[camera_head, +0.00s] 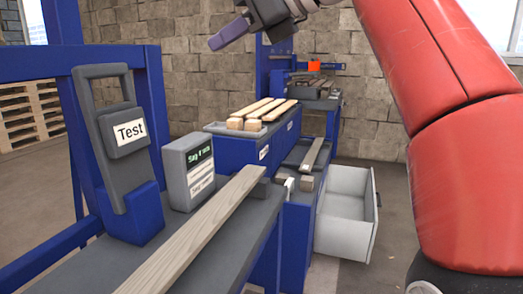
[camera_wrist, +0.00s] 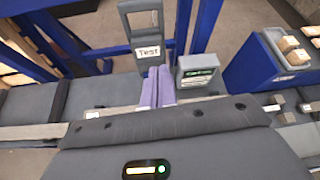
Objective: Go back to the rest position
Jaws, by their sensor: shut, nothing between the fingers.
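My gripper (camera_head: 230,36) is at the top of the head view, raised above the work line, with its purple fingers pointing left. In the wrist view the two purple fingers (camera_wrist: 157,88) lie together, shut with nothing between them. They overlap the view of the gap between the grey Test handle frame (camera_wrist: 146,40) and the small display box (camera_wrist: 198,73). My red arm (camera_head: 440,120) fills the right side of the head view and hides what is behind it.
A long wooden plank (camera_head: 195,235) lies on the near grey bench. The Test frame (camera_head: 115,140) and display box (camera_head: 188,172) stand behind it. Several planks rest on a blue unit (camera_head: 230,148). A white drawer (camera_head: 345,215) stands open. Floor shows right of it.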

